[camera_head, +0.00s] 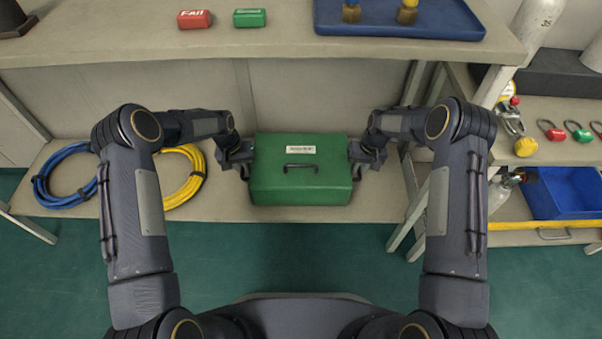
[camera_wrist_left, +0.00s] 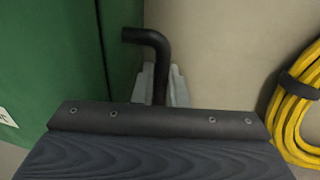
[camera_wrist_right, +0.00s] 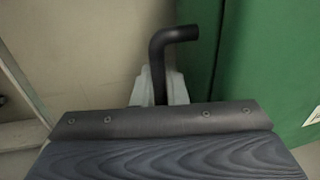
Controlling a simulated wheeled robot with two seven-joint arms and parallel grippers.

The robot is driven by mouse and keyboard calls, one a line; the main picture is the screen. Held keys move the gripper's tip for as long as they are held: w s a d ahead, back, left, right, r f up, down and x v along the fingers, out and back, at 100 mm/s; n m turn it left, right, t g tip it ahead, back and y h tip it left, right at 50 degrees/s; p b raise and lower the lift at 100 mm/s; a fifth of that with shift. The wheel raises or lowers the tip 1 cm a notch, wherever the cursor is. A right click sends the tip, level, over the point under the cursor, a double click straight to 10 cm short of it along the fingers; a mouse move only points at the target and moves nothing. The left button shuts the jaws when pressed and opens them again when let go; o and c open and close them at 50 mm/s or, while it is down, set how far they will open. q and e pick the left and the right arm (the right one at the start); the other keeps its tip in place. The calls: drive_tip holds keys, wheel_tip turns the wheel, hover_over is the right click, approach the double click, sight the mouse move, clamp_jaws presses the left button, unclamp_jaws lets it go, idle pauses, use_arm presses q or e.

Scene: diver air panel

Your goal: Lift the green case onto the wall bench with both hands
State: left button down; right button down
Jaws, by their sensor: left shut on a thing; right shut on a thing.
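The green case (camera_head: 300,185) has a black top handle and a pale label. It is upright and level in the middle of the head view, at the lower shelf (camera_head: 370,205); I cannot tell whether its base touches the shelf. My left gripper (camera_head: 243,168) is shut on the black side handle (camera_wrist_left: 158,55) at the case's left. My right gripper (camera_head: 358,168) is shut on the black side handle (camera_wrist_right: 160,55) at its right. The bench (camera_head: 270,42) has its top above and behind the case.
On the bench top are a red tag block (camera_head: 194,19), a green tag block (camera_head: 249,18) and a blue tray (camera_head: 400,27). Blue hose (camera_head: 65,190) and yellow hose (camera_head: 190,180) coils lie left of the case. A side rack with a blue bin (camera_head: 562,195) stands right.

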use_arm(q)
drive_tip(key=shift+r, duration=0.25)
use_arm(e)
drive_tip(key=shift+r, duration=0.25)
